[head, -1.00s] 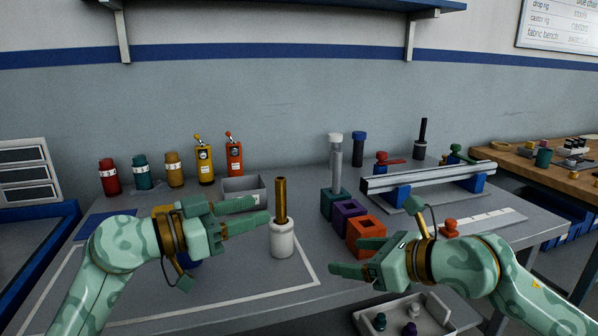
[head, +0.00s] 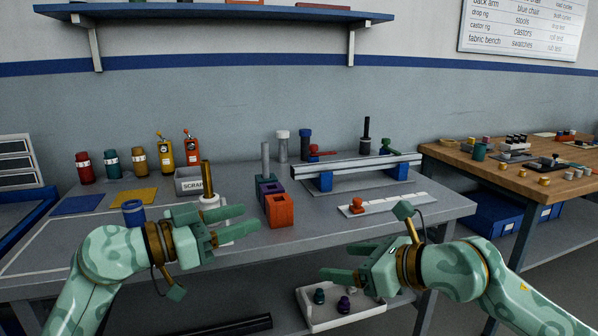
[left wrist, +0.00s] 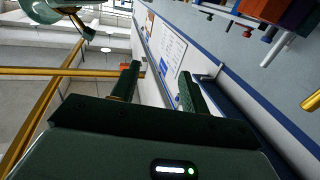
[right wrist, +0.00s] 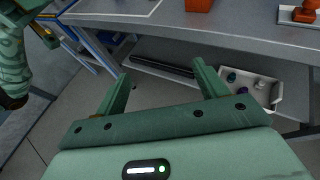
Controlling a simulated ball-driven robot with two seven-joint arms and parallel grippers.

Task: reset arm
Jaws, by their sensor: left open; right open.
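My left gripper (head: 238,223) is open and empty in the head view, over the front part of the grey bench, in front of the white holder with the upright brass rod (head: 207,178). The left wrist view also shows its two fingers (left wrist: 158,85) apart with nothing between them. My right gripper (head: 338,262) is open and empty in front of the bench's front edge, above a white tray (head: 362,311). Its parted fingers (right wrist: 165,90) show in the right wrist view with only the lower shelf and floor behind them.
A grey rail on blue supports (head: 325,181) stands behind. Coloured bottles (head: 111,163) and a scrap bin (head: 190,184) line the back left. A wooden bench (head: 540,181) stands at right.

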